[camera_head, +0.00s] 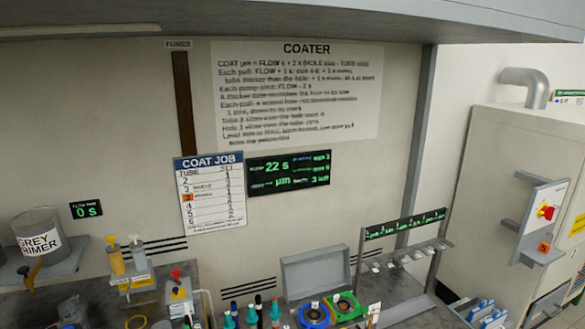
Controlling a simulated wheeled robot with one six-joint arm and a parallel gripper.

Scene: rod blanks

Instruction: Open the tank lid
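A grey cylindrical can (38,238) labelled "GREY PRIMER" stands on a shelf at the left, with a yellow-brown tap at its lower front. Its round top looks covered. A light grey flat panel (318,270) stands upright at the back of the bench, low in the middle of the view. It looks like a raised lid, but I cannot tell whether it belongs to a tank. Nothing is labelled as the tank, and the bench in front is cut off by the lower edge. My gripper is not in view.
Bottles with dark and teal caps (258,308) and blue and green rings (314,314) crowd the lower middle. A metal rack (405,245) stands at the right. Two pump bottles (116,262) stand at left. A large cabinet (480,190) fills the right. A hood edge overhangs the top.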

